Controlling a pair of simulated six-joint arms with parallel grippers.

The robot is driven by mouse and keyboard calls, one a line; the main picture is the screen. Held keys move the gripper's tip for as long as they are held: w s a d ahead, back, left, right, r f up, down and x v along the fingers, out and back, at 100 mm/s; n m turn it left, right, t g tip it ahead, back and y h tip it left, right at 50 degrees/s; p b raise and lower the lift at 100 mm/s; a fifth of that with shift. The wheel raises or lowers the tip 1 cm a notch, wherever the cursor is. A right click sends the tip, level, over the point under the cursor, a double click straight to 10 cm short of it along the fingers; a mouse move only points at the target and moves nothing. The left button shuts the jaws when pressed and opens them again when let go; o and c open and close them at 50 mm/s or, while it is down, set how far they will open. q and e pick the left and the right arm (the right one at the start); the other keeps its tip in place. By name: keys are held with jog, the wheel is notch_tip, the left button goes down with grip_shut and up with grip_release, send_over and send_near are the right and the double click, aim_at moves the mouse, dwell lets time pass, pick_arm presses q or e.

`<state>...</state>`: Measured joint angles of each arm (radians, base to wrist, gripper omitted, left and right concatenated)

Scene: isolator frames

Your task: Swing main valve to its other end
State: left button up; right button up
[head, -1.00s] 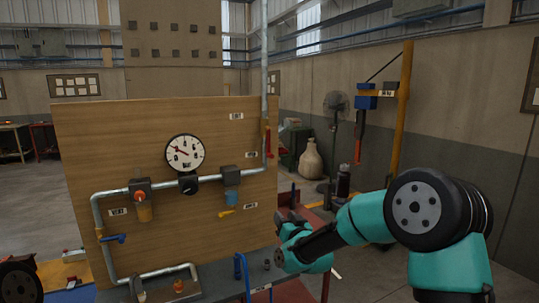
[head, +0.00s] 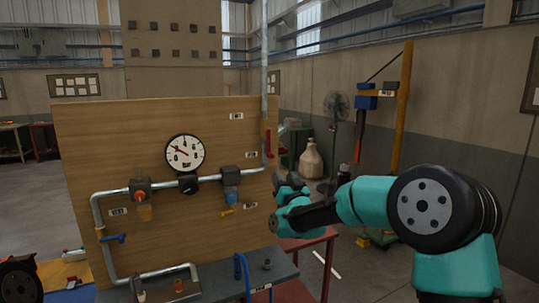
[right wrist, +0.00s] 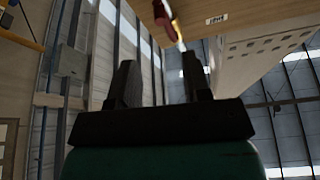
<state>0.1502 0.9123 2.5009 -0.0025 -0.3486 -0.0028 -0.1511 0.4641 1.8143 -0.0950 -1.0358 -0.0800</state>
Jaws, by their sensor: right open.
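A red lever handle (head: 267,143) hangs along the vertical pipe (head: 264,60) at the board's right edge. It points down. In the right wrist view a red handle (right wrist: 164,18) shows beyond the fingertips, partly cut off by the top edge. A blue lever (head: 115,238) sits on the left pipe, and a yellow lever (head: 227,213) shows below the blue-bowled unit. No readable label says which is the main valve. My right gripper (head: 278,208) is beside the board's right edge, below the red handle. Its jaws (right wrist: 160,78) are open and empty. My left gripper is not in view.
The wooden board (head: 90,140) carries a round gauge (head: 185,153) and pipework. A grey bench top (head: 225,274) with a blue hook-shaped part (head: 241,270) lies below. A red table (head: 315,240) stands behind my right gripper.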

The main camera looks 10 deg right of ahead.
aim_at(269, 152)
jog(key=x, duration=1.4)
jog(key=shift+c, duration=0.2)
grip_shut()
